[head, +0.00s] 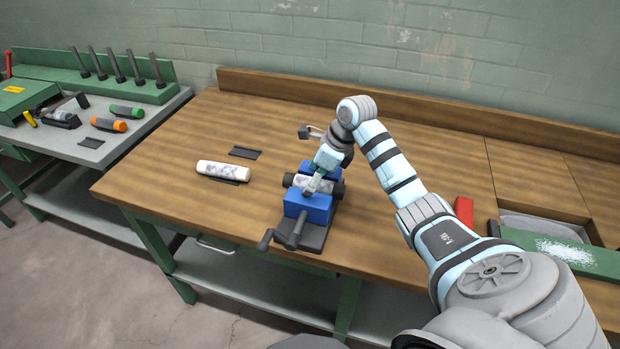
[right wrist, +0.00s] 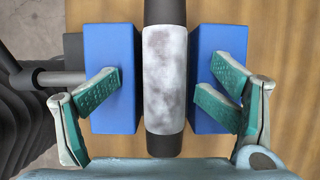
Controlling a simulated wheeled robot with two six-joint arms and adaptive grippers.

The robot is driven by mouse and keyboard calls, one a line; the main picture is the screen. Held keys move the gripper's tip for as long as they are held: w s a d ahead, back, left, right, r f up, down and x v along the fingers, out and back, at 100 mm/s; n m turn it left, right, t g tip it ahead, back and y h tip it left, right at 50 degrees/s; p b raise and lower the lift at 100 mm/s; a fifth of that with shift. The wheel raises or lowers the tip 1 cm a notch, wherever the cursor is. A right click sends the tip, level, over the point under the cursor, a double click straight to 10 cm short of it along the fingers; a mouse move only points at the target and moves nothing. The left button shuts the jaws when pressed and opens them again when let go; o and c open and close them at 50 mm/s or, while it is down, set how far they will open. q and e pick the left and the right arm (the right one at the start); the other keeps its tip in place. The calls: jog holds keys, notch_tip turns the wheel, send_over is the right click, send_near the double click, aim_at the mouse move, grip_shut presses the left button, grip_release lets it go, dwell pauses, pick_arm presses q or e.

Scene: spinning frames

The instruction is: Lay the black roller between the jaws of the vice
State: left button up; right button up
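The vice has two blue jaws (head: 308,207) and a dark base, with a handle at its front; the jaws also show in the right wrist view (right wrist: 218,75). A roller with black ends and a mottled whitish middle (right wrist: 164,75) lies between the jaws, close to both; its dark end (head: 338,187) shows in the head view. My right gripper (head: 316,182) is above the vice. In the right wrist view its fingers (right wrist: 160,95) are wide apart, one side over each jaw, not gripping the roller. My left gripper is out of view.
A whitish roller (head: 223,170) lies on a dark rest left of the vice. An empty dark rest (head: 245,153) is behind it. A red block (head: 463,210) and a green bar (head: 565,252) are at right. A side bench (head: 95,155) holds tools.

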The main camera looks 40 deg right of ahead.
jog(key=shift+s+d+f, duration=0.2)
jog(key=shift+d+f, duration=0.05)
jog(key=shift+d, duration=0.05)
jog(key=v, duration=0.6)
jog(key=shift+w+d+r, duration=0.15)
jog(key=shift+d+r, duration=0.15)
jog(key=shift+d, duration=0.05)
jog(key=v, duration=0.3)
jog(key=a+v, duration=0.1)
jog(key=v, duration=0.1)
jog(key=shift+r, duration=0.45)
jog(key=shift+d, duration=0.15)
